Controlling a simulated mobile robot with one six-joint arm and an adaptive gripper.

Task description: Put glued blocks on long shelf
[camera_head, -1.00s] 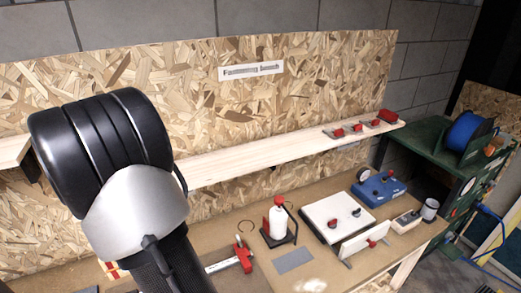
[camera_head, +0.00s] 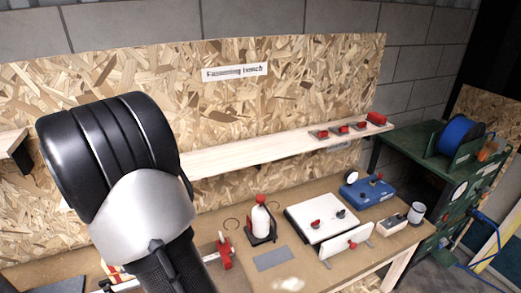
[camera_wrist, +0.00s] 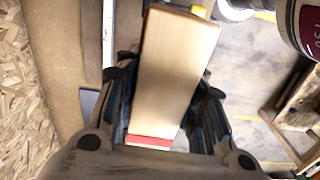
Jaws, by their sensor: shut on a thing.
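A pale wooden block with a red band near one end (camera_wrist: 178,65), which looks like the glued blocks, is between the fingers of my gripper (camera_wrist: 166,92) in the wrist view. The dark fingers press on both its sides. A small yellow piece (camera_wrist: 199,11) shows at its far end; I cannot tell whether it is attached. The long shelf (camera_head: 240,153) runs along the chipboard wall in the head view. My arm covers its left part. My gripper and the block are hidden in the head view.
Several red-and-grey items (camera_head: 345,128) sit at the shelf's right end; its middle is clear. Below, the bench holds a white bottle (camera_head: 260,222), a white panel (camera_head: 318,215), a blue box (camera_head: 367,191) and a red clamp (camera_head: 224,252). A green cabinet (camera_head: 420,165) stands right.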

